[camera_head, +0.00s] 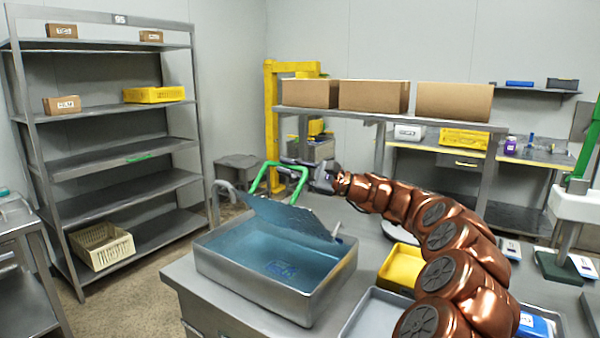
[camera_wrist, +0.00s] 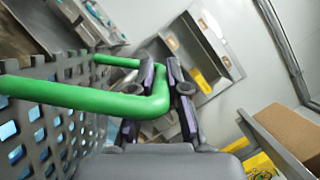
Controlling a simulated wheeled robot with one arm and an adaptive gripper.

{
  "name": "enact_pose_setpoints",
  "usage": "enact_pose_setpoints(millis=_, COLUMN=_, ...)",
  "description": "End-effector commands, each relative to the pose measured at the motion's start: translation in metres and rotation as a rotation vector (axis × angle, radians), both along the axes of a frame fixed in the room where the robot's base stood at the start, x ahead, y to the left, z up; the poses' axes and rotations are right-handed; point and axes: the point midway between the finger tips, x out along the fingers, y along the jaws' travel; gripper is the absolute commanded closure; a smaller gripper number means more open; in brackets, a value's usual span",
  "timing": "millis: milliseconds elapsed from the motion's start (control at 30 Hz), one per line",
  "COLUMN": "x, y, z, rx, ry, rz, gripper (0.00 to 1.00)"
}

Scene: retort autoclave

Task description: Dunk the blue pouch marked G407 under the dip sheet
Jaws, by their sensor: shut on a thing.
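My gripper (camera_head: 300,172) is shut on the green handle (camera_wrist: 150,100) of the dip sheet, as the wrist view shows at the gripper (camera_wrist: 166,95). The dip sheet (camera_head: 290,215) is a dark grey perforated plate, tilted over the metal basin (camera_head: 322,298). Its raised edge stands above the rim, and its lower right end is near the basin's right wall. Blue liquid (camera_head: 235,250) fills the basin. A blue pouch (camera_head: 281,270) with a pale marking lies in the liquid, in front of the sheet and not covered in this view. The marking is too small to read.
A yellow tray (camera_head: 402,268) and a grey tray (camera_head: 372,318) stand right of the basin. Another blue item (camera_head: 534,325) lies at the lower right. A shelf with cardboard boxes (camera_head: 374,96) stands behind my arm. A grey rack (camera_head: 120,146) is at the left.

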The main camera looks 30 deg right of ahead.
Motion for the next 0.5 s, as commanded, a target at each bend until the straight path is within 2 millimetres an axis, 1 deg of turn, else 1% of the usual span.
enact_pose_setpoints(millis=33, x=-0.006, y=0.009, z=-0.012, rx=-0.035, ry=-0.027, rz=0.002, gripper=1.00)
enact_pose_setpoints(millis=267, x=-0.024, y=0.039, z=-0.044, rx=-0.204, ry=-0.129, rz=0.001, gripper=1.00)
enact_pose_setpoints(millis=500, x=-0.039, y=0.064, z=-0.083, rx=-0.382, ry=-0.234, rz=-0.001, gripper=1.00)
